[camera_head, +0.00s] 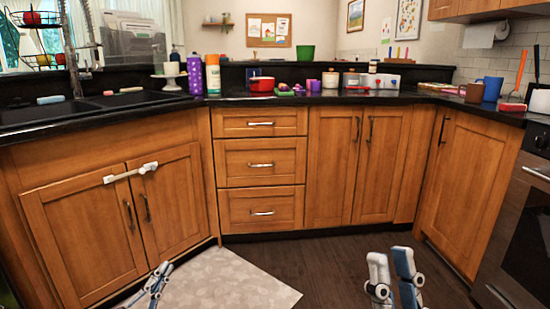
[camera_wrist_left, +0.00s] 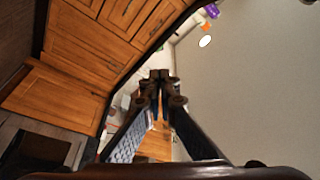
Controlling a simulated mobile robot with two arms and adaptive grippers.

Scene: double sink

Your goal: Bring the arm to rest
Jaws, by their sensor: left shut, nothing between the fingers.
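My left gripper (camera_head: 160,272) shows low in the head view, left of centre, over the pale mat. In the left wrist view (camera_wrist_left: 159,76) its two fingers meet at the tips, with nothing between them. My right gripper (camera_head: 390,258) is at the bottom of the head view, right of centre, above the dark floor. Its two fingers stand apart with a gap between them, and nothing shows in the gap. Both grippers are low, in front of the wooden cabinets (camera_head: 262,160) and apart from them.
The black double sink (camera_head: 100,103) is at the left, with a white lock (camera_head: 130,173) across the doors below. The counter carries a purple bottle (camera_head: 195,76), a red pot (camera_head: 262,85) and blue mugs (camera_head: 492,88). An oven (camera_head: 525,225) stands at right. The floor (camera_head: 325,262) is clear.

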